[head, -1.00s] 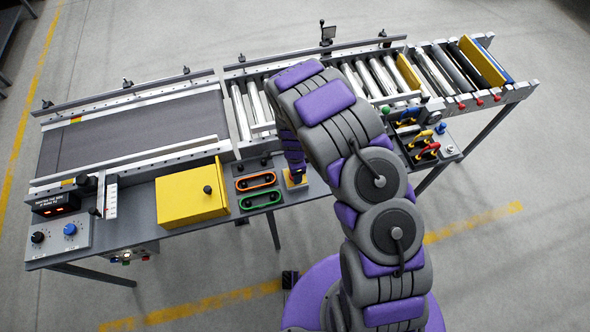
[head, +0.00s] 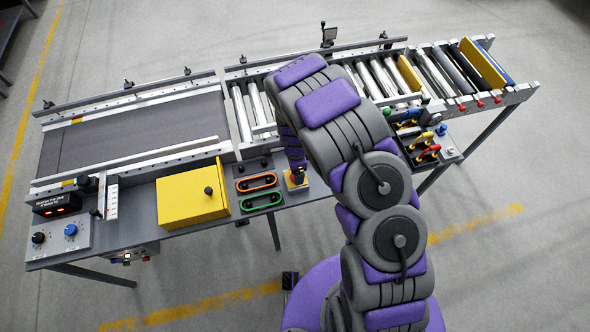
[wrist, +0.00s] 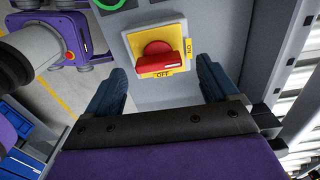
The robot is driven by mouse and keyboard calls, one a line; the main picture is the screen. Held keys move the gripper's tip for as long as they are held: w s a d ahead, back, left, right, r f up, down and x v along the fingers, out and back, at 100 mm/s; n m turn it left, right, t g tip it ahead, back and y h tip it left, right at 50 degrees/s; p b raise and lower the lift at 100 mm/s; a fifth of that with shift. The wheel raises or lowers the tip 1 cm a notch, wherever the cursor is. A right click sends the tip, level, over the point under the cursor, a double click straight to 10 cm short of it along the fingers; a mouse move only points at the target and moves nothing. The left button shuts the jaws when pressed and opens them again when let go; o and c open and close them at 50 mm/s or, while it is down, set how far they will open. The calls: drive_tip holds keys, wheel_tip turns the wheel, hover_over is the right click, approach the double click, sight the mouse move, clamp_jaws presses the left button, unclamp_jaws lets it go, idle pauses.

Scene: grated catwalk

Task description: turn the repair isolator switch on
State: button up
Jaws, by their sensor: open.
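The repair isolator switch is a red rotary handle (wrist: 157,58) on a square yellow plate (wrist: 140,37), with OFF marked below it and ON to its right in the wrist view. A white mark sits at the handle's lower right end; I cannot tell exactly which label it points to. My gripper (wrist: 162,70) is open, with one dark blue finger on each side of the switch and visible gaps to the handle. In the head view the yellow plate (head: 290,183) shows at the bench's front edge, partly hidden by my gripper (head: 297,172).
Left of the switch are orange (head: 256,182) and green (head: 261,201) loop handles and a yellow box (head: 193,195). Rollers (head: 375,77) run behind. Red and yellow handled items (head: 425,146) stand to the right. The floor in front is clear.

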wheel_tip(320, 180, up, 15)
drive_tip(key=p, duration=0.1)
drive_tip(key=shift+f, duration=0.15)
idle(0.6)
drive_tip(key=s+d+r+n+b, duration=0.1)
drive_tip(key=s+d+r+n, duration=0.2)
drive_tip(key=s+d+r, duration=0.3)
drive_tip(key=s+d+r+n, duration=0.3)
drive_tip(key=s+r, duration=0.2)
drive_tip(key=r, duration=0.3)
drive_tip(key=s+d+r+n, duration=0.1)
drive_tip(key=s+r+n, duration=0.1)
drive_tip(key=s, duration=0.5)
drive_tip(key=s+d+r+n+g+b, duration=0.1)
drive_tip(key=s+d+r+n, duration=0.1)
drive_tip(key=s+n, duration=0.2)
drive_tip(key=s+d+r+n, duration=0.2)
drive_tip(key=s+r+n, duration=0.1)
drive_tip(key=s, duration=0.7)
drive_tip(key=shift+s+d+g+b, duration=0.2)
drive_tip(key=shift+s+g+b, duration=0.05)
drive_tip(key=shift+g+b, duration=0.15)
